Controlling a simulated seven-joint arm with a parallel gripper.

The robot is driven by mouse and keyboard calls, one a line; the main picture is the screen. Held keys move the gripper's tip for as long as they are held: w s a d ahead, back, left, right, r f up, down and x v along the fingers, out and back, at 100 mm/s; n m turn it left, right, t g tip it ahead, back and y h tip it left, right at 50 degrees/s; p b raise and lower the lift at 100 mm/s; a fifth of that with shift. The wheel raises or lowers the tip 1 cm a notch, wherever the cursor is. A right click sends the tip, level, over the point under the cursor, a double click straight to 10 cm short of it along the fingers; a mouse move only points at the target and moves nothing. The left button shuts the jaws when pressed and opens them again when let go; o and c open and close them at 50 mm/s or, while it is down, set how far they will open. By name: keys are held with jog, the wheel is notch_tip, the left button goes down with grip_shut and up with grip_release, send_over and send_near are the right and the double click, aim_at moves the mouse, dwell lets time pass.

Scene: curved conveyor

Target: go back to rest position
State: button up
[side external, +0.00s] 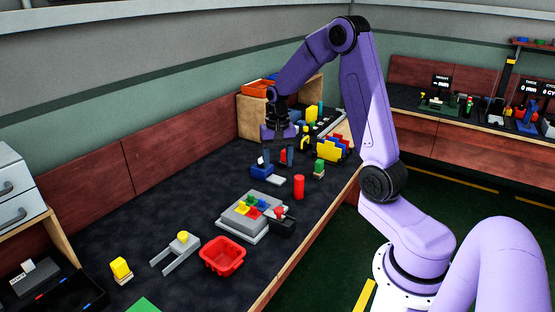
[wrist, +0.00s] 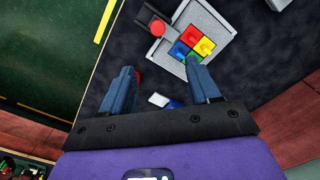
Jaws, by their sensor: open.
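My gripper (side external: 277,157) hangs from the purple arm above the dark worktop, towards its far end. Its fingers point down. In the wrist view my gripper (wrist: 168,80) shows two blue fingers spread apart with nothing between them. Below and near it in the side view are a small blue block (side external: 262,172) and a flat light piece (side external: 276,180). I cannot tell how far above the worktop the fingertips are.
A grey fixture (side external: 236,222) with coloured blocks stands nearer the camera; it also shows in the wrist view (wrist: 222,22). A red cylinder (side external: 299,187), a green-topped block (side external: 319,166) and a red bin (side external: 222,257) stand around it. The worktop's left-middle is clear.

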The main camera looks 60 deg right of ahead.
jog(key=s+a+r+n, duration=0.2)
jog(key=s+a+n, duration=0.25)
jog(key=a, duration=0.45)
jog(key=s+a+r+n, duration=0.2)
jog(key=s+a+n, duration=0.25)
jog(key=a, duration=0.35)
jog(key=s+a+n, duration=0.2)
jog(key=s+n, duration=0.4)
jog(key=s, duration=0.3)
jog(key=s+a+r+n, duration=0.1)
jog(key=s+a+n, duration=0.2)
jog(key=s+n, duration=0.3)
jog(key=s, duration=0.3)
jog(key=shift+a+r+n, duration=0.15)
jog(key=shift+r+n, duration=0.05)
jog(key=shift+n, duration=0.1)
